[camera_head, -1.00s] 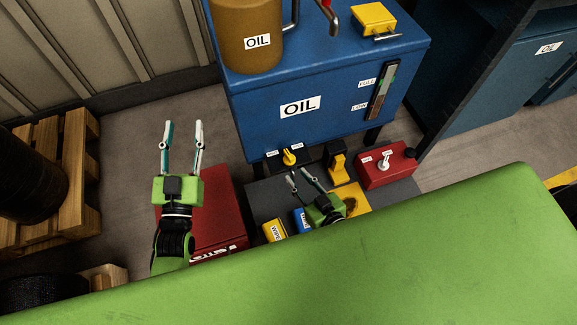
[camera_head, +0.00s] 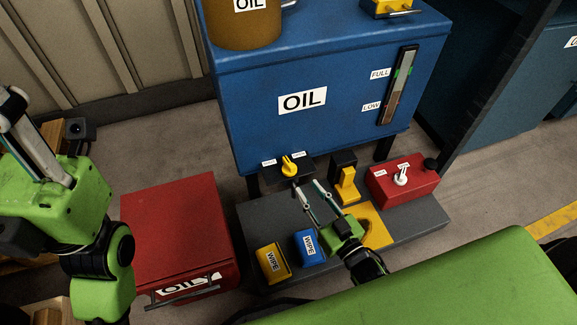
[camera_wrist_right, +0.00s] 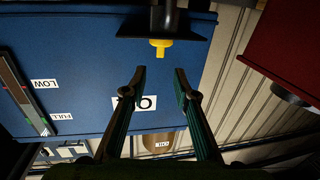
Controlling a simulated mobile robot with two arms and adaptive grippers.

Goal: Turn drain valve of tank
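The drain valve has a yellow handle (camera_head: 289,166) on a black box with small white labels, at the lower front of the blue oil tank (camera_head: 345,105). In the right wrist view the yellow handle (camera_wrist_right: 161,46) shows just beyond the fingertips, in line with the gap between them. My right gripper (camera_head: 306,186) is open and empty, close below the valve and a little to its right; it also shows in the right wrist view (camera_wrist_right: 159,73). It does not appear to touch the handle. My left gripper (camera_head: 15,120) is large at the left edge, its fingers apart and partly cut off.
A red oil box (camera_head: 180,235) stands left of a dark grey platform (camera_head: 265,215). A yellow-black stand (camera_head: 346,180) and a red switch box (camera_head: 402,182) stand right of the valve. My green base fills the lower right.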

